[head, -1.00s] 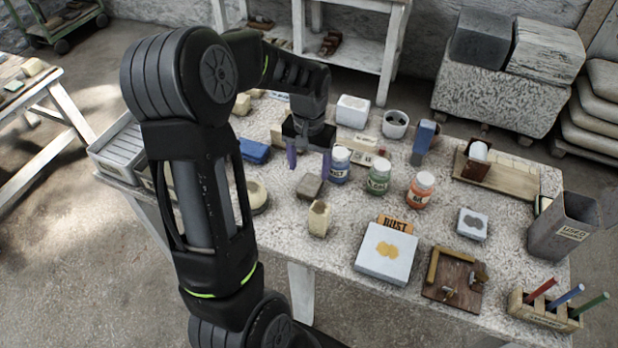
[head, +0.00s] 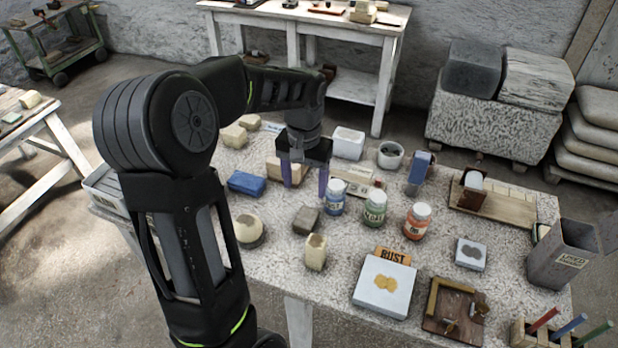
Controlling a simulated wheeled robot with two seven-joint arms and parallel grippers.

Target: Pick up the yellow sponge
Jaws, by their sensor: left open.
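My left gripper (head: 305,182) points down over the middle of the table, its two purple fingers apart with nothing visibly held between them. A tan block (head: 274,168) lies behind the fingers, partly hidden by them. A pale yellow block (head: 316,254) with a grey-brown patch on top stands nearer the front, below the gripper in the picture. Two more pale yellow blocks (head: 234,136) lie at the back left, beside my arm. I cannot tell which of these is the yellow sponge. My right gripper is not in view.
Blue (head: 335,200), green (head: 374,210) and orange (head: 417,222) jars stand close right of the gripper. A white box (head: 348,143) is behind.

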